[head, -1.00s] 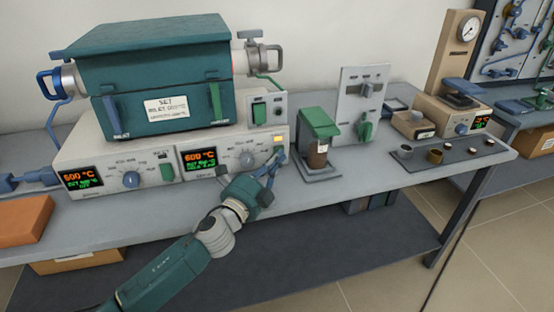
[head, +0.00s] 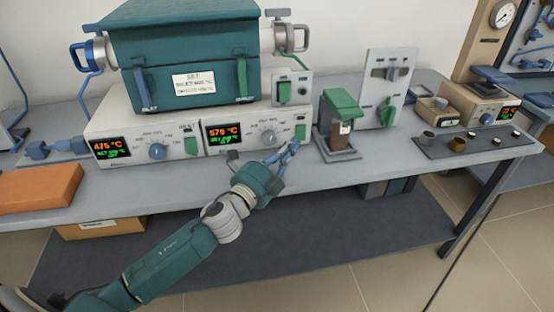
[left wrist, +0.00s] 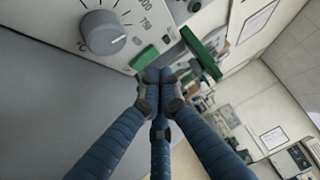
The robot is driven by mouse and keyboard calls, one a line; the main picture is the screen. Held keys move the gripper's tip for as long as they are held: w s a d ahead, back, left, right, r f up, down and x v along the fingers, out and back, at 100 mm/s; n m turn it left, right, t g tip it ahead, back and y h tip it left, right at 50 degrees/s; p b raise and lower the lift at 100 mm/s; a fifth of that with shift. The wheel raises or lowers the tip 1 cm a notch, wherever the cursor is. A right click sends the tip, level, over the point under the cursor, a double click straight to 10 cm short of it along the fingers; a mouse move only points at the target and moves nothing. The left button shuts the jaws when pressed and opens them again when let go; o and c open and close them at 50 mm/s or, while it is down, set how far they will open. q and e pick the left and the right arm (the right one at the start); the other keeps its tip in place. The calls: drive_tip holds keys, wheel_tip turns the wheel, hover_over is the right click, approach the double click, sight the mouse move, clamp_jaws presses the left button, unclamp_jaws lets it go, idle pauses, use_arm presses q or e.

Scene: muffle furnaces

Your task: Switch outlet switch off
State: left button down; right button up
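The teal furnace (head: 190,85) stands on a cream base with two control panels. The right panel has an orange and green display (head: 231,133), a grey knob (head: 268,138) and a small green switch (head: 300,132). The wrist view shows the knob (left wrist: 103,33) and the green switch (left wrist: 145,58). The left panel has its own display (head: 110,147), a blue knob (head: 157,152) and a green switch (head: 191,145). My left gripper (head: 292,147) is at the right panel's lower right; its blue fingertips (left wrist: 159,84) are together, empty, close by the switch. I cannot tell whether they touch it. My right gripper is out of view.
A bottle under a green-topped stand (head: 340,115) stands close right of my gripper, before an upright panel with a green handle (head: 387,112). A dark tray of small cups (head: 455,146) lies farther right. An orange block (head: 40,188) lies at left.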

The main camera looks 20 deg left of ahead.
use_arm(q)
drive_tip(key=v, duration=0.8)
drive_tip(key=shift+s+r, duration=0.1)
drive_tip(key=shift+r, duration=0.05)
